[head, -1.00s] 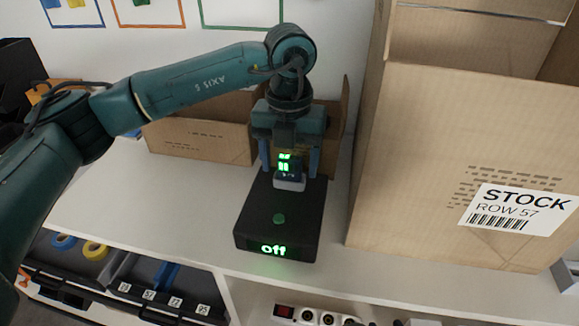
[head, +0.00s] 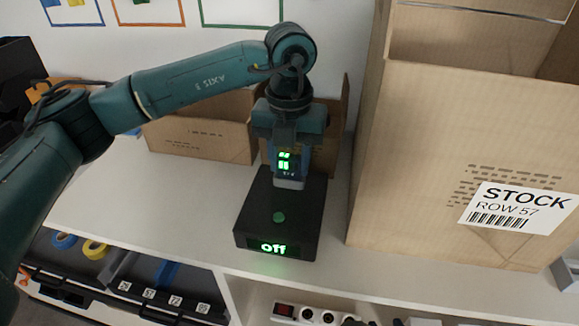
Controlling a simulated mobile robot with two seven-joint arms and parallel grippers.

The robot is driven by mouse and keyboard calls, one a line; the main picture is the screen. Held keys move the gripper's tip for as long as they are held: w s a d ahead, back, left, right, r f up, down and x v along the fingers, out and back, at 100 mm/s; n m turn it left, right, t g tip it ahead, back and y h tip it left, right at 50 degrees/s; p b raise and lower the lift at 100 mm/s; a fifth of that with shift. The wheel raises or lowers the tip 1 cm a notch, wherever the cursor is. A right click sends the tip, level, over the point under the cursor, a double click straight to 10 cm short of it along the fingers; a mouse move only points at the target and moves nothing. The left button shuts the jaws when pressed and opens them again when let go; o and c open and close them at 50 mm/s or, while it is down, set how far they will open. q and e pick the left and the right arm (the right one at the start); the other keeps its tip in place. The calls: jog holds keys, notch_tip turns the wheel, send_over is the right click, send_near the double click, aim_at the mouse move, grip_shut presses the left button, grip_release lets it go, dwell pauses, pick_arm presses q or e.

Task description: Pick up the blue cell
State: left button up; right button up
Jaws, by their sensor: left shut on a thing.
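The blue cell (head: 288,174) is dark blue with a pale grey lower end and lit green marks on its face. It is upright at the back of a black box (head: 257,215) that has a green button and a glowing "Off" sign. My left gripper (head: 286,165) points straight down and is shut on the cell, one finger on each side. I cannot tell whether the cell's lower end still touches the box. My right gripper is out of view.
A large carton (head: 420,150) marked "STOCK ROW 57" stands close on the right. Open low cartons (head: 198,140) stand behind the box. The white worktop (head: 170,195) is clear to the left. Numbered bins (head: 165,298) and sockets (head: 305,314) lie below its front edge.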

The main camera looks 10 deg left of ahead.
aim_at(289, 156)
pick_arm(q)
jog(key=shift+r, duration=0.1)
notch_tip(289, 156, up, 10)
jog(key=shift+f+b, duration=0.1)
jog(key=shift+b, duration=0.25)
dwell(0.3)
